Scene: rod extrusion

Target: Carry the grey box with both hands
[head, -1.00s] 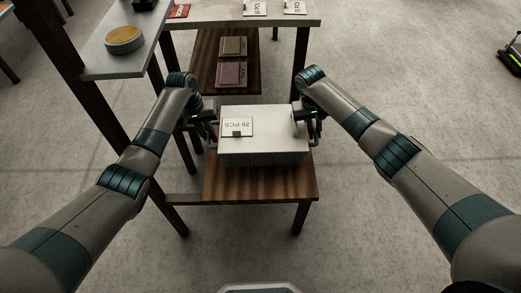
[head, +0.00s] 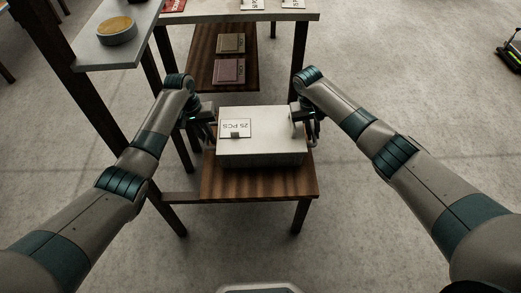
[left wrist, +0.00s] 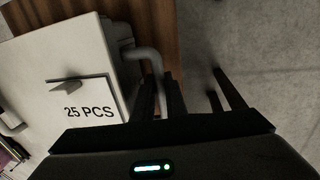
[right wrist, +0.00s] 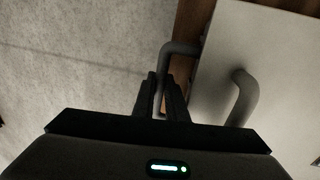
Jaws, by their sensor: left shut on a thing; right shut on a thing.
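The grey box (head: 270,145) is pale, with a white "25 PCS" label and a small clip on it. In the head view it is over the low wooden shelf; I cannot tell whether it touches the wood. My left gripper (head: 211,126) is at its left side, shut on a bent side handle (left wrist: 150,62). My right gripper (head: 309,124) is at its right side, shut on the opposite handle (right wrist: 178,48). The box also shows in the left wrist view (left wrist: 55,50) and the right wrist view (right wrist: 285,70). The gripped handle parts are partly hidden by the fingers.
The low wooden shelf (head: 260,184) shows bare wood in front of the box. Two small boxes (head: 230,70) lie on the wood behind. A higher pale shelf (head: 85,50) at left holds a round yellow-topped container (head: 117,30).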

